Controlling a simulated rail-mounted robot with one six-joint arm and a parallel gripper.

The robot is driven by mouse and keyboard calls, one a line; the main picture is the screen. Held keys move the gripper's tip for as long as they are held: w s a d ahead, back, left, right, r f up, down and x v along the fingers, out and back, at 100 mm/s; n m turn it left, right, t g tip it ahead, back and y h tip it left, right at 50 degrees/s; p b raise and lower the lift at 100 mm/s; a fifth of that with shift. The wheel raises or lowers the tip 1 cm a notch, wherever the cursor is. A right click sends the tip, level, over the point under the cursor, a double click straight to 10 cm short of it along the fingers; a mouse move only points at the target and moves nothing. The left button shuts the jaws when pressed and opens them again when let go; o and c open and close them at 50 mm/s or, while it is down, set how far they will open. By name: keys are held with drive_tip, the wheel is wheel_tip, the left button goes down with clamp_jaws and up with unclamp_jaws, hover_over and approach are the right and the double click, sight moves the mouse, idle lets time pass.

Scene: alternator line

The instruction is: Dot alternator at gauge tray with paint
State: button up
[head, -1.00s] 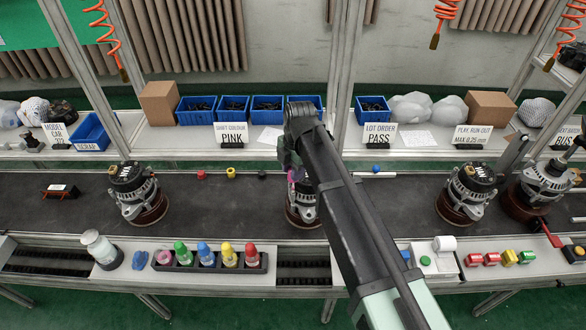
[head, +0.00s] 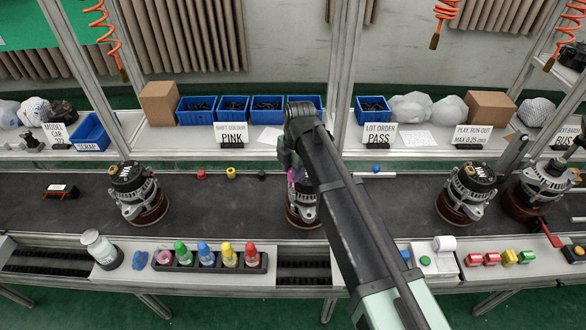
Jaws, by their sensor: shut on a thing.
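My gripper (head: 290,168) is over the middle alternator (head: 301,206) on the dark conveyor, mostly hidden behind my arm. It is shut on a pink paint marker (head: 296,174), of which only a small pink part shows just above the alternator. I cannot tell whether its tip touches the housing. Other alternators stand on round brown bases at left (head: 137,193) and right (head: 466,192). A black paint rack (head: 209,266) at the front holds green, blue, yellow and red bottles; its leftmost place shows a pinkish item. A sign (head: 231,134) reads "SHIFT COLOUR PINK".
A clear jar (head: 101,249) and blue cloth (head: 142,259) lie left of the rack. Small red, yellow and black caps lie behind on the belt. Blue bins (head: 195,110) line the back shelf. Metal posts rise between belt and shelf.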

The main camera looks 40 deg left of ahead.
drive_tip(key=shift+f+b, duration=0.5)
drive_tip(key=shift+b, duration=0.05)
idle(1.2)
wheel_tip(320, 180, up, 5)
drive_tip(key=p, duration=0.5)
drive_tip(key=shift+r, duration=0.1)
